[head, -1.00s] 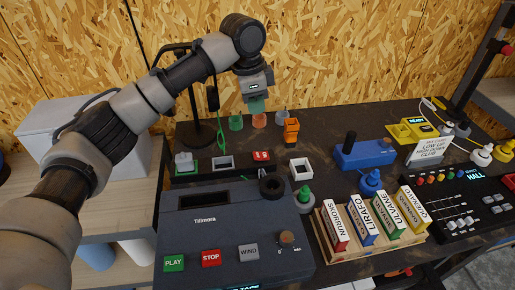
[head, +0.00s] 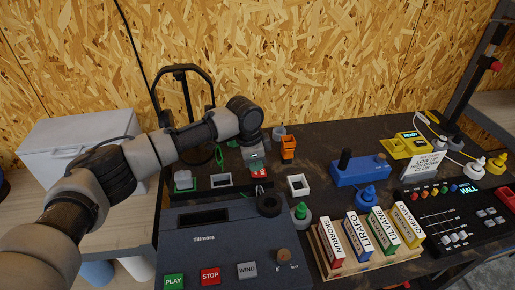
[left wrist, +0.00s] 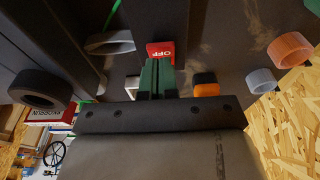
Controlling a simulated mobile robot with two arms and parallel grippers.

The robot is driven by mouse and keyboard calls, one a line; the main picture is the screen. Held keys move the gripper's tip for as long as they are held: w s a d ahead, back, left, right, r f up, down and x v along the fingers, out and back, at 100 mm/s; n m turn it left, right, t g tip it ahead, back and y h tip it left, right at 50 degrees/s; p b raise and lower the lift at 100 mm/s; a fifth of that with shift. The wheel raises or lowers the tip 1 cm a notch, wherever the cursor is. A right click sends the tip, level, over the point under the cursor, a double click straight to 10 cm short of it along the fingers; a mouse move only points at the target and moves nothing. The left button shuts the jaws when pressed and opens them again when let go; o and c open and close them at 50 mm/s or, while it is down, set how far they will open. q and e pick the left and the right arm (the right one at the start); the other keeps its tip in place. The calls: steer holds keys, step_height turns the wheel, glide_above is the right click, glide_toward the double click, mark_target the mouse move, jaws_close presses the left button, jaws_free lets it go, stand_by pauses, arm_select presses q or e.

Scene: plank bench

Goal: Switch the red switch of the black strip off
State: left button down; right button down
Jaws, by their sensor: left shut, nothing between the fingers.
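The black strip (head: 242,184) lies behind the grey Tillmora machine, with several switches along it. Its red switch (head: 260,172) is at the right end and is partly covered by my gripper in the head view. In the left wrist view the red switch (left wrist: 160,46) shows "OFF" lettering, just beyond my fingertips. My left gripper (head: 257,163) points down at the switch with its green fingers shut and empty. Its fingertips (left wrist: 156,64) look at or very near the switch; I cannot tell whether they touch. My right gripper is not in view.
The Tillmora machine (head: 232,245) stands in front of the strip. A white-framed block (head: 298,185) and a black ring (head: 269,205) are close by. An orange piece (head: 288,148) stands behind right. A blue box (head: 360,171) is farther right.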

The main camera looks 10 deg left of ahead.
arm_select(q)
steer(key=shift+a+f, duration=0.1)
steer(key=shift+f, duration=0.25)
steer(key=shift+s+a+f+h+p, duration=0.25)
steer(key=shift+f+h+p, duration=0.15)
steer(key=shift+h, duration=0.2)
steer(key=shift+w, duration=0.1)
steer(key=shift+w+d+r, duration=0.15)
steer(key=shift+d, duration=0.25)
steer(key=shift+w+d+r, duration=0.1)
steer(key=shift+w+d, duration=0.05)
steer(key=shift+d, duration=0.25)
